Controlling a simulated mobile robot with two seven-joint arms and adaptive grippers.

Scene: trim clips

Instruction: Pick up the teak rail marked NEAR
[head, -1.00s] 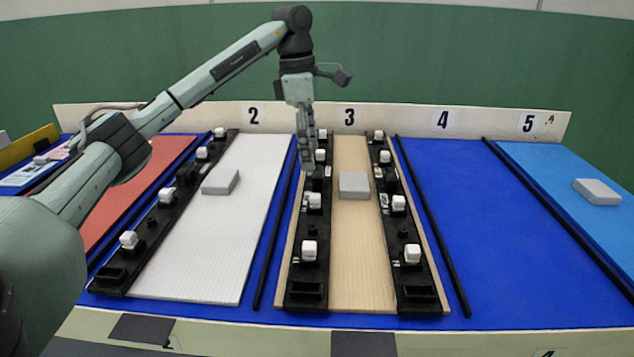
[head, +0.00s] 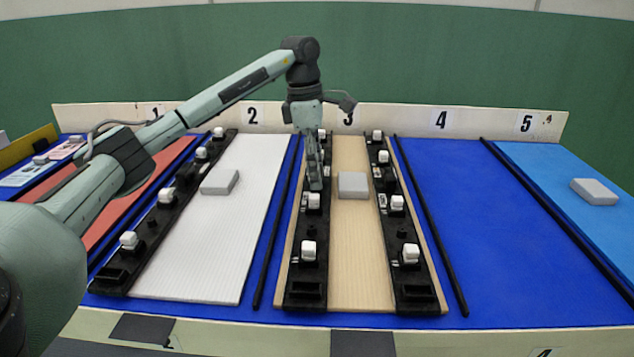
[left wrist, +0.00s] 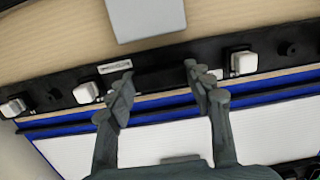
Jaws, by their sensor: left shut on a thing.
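The light wood board (head: 362,285) lies in bay 3, with a black rail along each long side. My left gripper (head: 316,187) reaches down onto its left black rail (head: 306,272), between white clips, and is shut on that rail. In the left wrist view the fingers (left wrist: 162,88) stand apart on the rail (left wrist: 158,78), beside a small pale label (left wrist: 115,66) too small to read. The right black rail (head: 402,228) lies free of the gripper. No marking NEAR can be read. My right gripper is not in view.
A grey block (head: 352,185) sits on the wood board, close right of the gripper. A white ribbed board (head: 215,240) with a black rail and another grey block (head: 220,181) lies to the left. The blue surface in bay 4 (head: 480,220) is clear.

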